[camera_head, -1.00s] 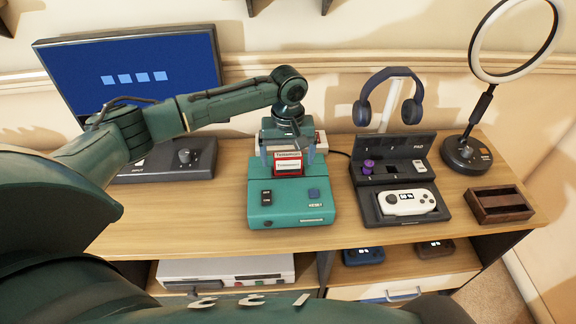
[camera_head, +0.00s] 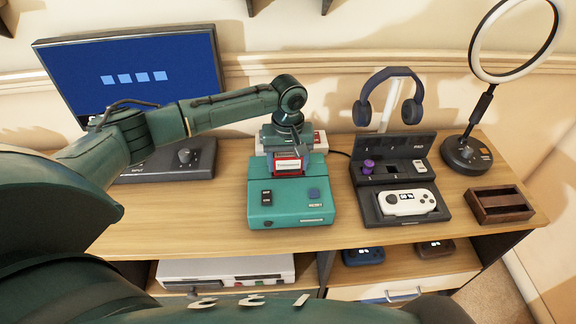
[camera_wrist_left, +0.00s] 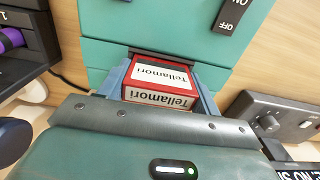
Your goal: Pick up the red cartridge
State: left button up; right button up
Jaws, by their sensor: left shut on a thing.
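The red cartridge (camera_head: 288,165) with a white label stands in the slot area at the back of the teal console (camera_head: 290,205). In the left wrist view the red cartridge (camera_wrist_left: 158,84) sits between my fingers, its label reading "Tellamori". My left gripper (camera_head: 287,152) comes down over it from above and is shut on its sides. In the left wrist view my left gripper (camera_wrist_left: 165,90) has a finger on each side of the cartridge. The cartridge's lower end is hidden, so I cannot tell how deep it sits. My right gripper is not in view.
A monitor (camera_head: 130,75) and a dark control box (camera_head: 184,157) stand at left. Right of the console are a black case (camera_head: 368,205) with a white controller (camera_head: 408,201), headphones (camera_head: 388,95) on a stand, a ring light (camera_head: 485,95) and a wooden tray (camera_head: 500,204). The front desk strip is clear.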

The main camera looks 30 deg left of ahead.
pick_arm(q)
jog(key=shift+r, duration=0.1)
notch_tip(320, 180, up, 10)
jog(key=shift+r+p, duration=0.15)
jog(key=shift+p, duration=0.5)
jog(key=shift+r, duration=0.3)
jog(key=shift+r+p, duration=0.3)
jog(key=shift+p, duration=0.4)
notch_tip(320, 180, up, 4)
jog(key=p, duration=0.5)
jog(key=shift+f, duration=0.1)
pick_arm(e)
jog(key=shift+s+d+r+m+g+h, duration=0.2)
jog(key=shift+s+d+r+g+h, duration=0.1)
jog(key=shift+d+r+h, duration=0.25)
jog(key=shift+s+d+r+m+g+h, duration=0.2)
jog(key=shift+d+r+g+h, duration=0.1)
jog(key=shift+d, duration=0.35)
